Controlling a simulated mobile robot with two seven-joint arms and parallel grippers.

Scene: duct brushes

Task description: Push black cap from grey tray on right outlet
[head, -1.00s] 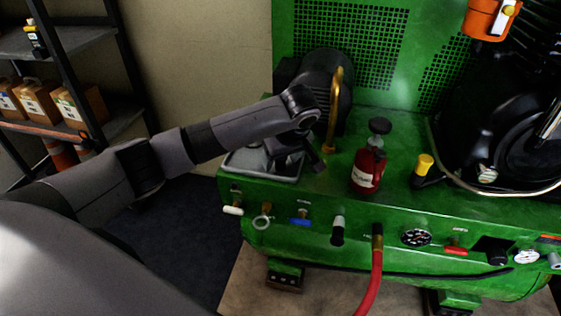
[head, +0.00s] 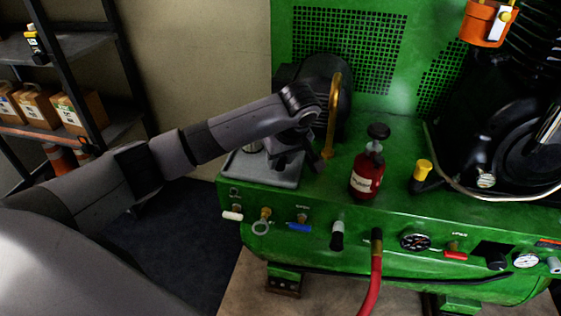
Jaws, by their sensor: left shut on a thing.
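The grey tray (head: 262,180) sits at the left end of the green machine's top. My left gripper (head: 298,158) points down over the tray's right side, seen from behind, with its wrist covering much of the jaws. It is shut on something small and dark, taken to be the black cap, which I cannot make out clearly. The front panel below carries a row of outlets. One has a black and white fitting (head: 337,235), and one to its right has a red hose (head: 376,262). My right gripper is not in view.
A red bottle (head: 366,180) stands on the machine top right of the gripper. A brass pipe (head: 333,115) rises close behind the gripper. A yellow-topped fitting (head: 424,170) and black compressor parts are farther right. A shelf (head: 60,45) with boxes stands left.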

